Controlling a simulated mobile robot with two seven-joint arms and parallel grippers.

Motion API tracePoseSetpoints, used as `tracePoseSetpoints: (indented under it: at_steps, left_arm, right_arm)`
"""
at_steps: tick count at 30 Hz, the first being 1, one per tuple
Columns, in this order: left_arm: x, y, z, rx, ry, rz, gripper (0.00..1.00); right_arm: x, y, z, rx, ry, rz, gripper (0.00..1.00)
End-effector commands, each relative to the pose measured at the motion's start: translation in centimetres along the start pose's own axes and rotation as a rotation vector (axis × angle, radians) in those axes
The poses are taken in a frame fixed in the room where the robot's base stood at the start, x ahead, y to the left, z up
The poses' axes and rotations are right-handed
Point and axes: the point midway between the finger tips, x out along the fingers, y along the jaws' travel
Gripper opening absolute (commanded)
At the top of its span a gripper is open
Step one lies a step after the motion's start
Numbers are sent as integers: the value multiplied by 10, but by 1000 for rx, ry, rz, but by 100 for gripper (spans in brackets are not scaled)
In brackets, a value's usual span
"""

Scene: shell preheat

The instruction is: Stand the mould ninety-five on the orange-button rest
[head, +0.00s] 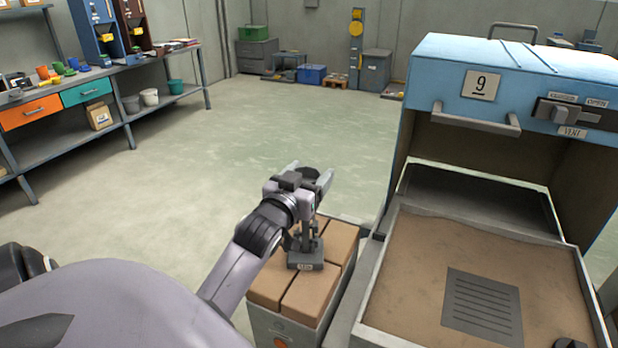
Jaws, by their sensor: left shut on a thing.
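My left gripper (311,177) is over the far part of the brick-topped rest and is shut on a dark rounded thing (311,173), mostly hidden between the fingers. The rest has tan bricks (313,291) on top and an orange button (281,342) on its front. A grey piece with a flat base and upright posts (305,258) shows on the bricks below my wrist. Its small label is too small to read. I cannot tell whether it is joined to the dark thing in my fingers. My right gripper is not in view.
A blue oven (500,62) marked 9 stands open at the right. Before it is a sand tray (405,270) with a dark slotted plate (482,306). A dark thing (569,343) is cut off at the lower edge. A workbench (130,72) stands far left; the floor between is clear.

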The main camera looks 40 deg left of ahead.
Motion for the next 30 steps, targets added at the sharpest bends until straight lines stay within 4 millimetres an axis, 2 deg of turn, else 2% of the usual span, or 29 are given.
tracePoseSetpoints:
  at_steps: [11, 12, 14, 15, 25, 30]
  left_arm:
    - [0, 0, 2, 0, 6, 0, 0]
    - [0, 0, 4, 0, 1, 0, 73]
    - [0, 0, 4, 0, 1, 0, 92]
    - [0, 0, 4, 0, 1, 0, 95]
    - [0, 0, -1, 1, 2, 0, 95]
    - [-17, 0, 2, 0, -1, 0, 95]
  right_arm:
    - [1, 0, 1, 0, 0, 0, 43]
    - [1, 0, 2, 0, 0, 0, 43]
    - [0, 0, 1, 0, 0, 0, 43]
    - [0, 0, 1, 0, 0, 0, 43]
    - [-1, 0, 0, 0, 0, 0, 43]
    - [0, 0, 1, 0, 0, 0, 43]
